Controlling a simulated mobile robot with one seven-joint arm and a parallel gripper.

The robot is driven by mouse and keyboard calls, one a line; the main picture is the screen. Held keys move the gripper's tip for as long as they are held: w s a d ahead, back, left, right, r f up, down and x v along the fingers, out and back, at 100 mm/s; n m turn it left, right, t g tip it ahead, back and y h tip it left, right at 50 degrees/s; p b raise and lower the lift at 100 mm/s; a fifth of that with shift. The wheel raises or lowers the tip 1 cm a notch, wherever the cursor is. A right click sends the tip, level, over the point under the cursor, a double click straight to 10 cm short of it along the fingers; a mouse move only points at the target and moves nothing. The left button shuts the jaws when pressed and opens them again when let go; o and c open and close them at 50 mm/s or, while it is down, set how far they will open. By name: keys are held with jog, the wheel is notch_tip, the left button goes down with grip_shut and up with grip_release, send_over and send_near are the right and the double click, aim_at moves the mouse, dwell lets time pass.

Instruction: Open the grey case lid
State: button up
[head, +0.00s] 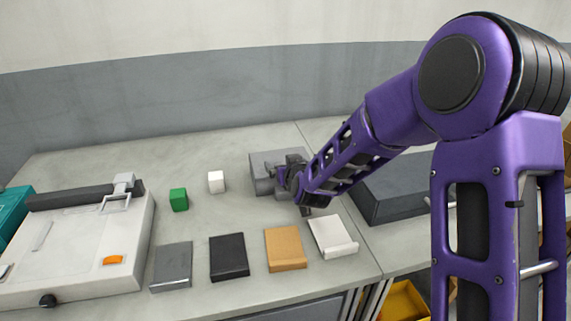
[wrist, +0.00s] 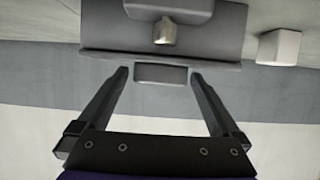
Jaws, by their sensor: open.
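The grey case (head: 261,171) stands toward the back of the table, partly hidden behind my gripper (head: 290,180). In the wrist view, the grey case (wrist: 105,38) spans the upper middle, with a small metallic knob-like part (wrist: 165,32) on it. A grey rectangular tab (wrist: 160,73) sticks out from its edge. The two fingers of my gripper (wrist: 158,76) are apart, one on each side of this tab, with a gap visible on both sides. Nothing is held. I cannot tell clearly how far the lid is raised.
A white cube (head: 216,182) and a green cube (head: 178,200) stand left of the case. Flat grey (head: 171,267), black (head: 229,257), orange (head: 285,249) and white (head: 333,236) pieces lie in front. A white machine (head: 75,250) stands left, a dark box (head: 385,190) right.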

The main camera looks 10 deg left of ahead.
jog(key=shift+w, duration=0.1)
grip_shut()
dwell(0.5)
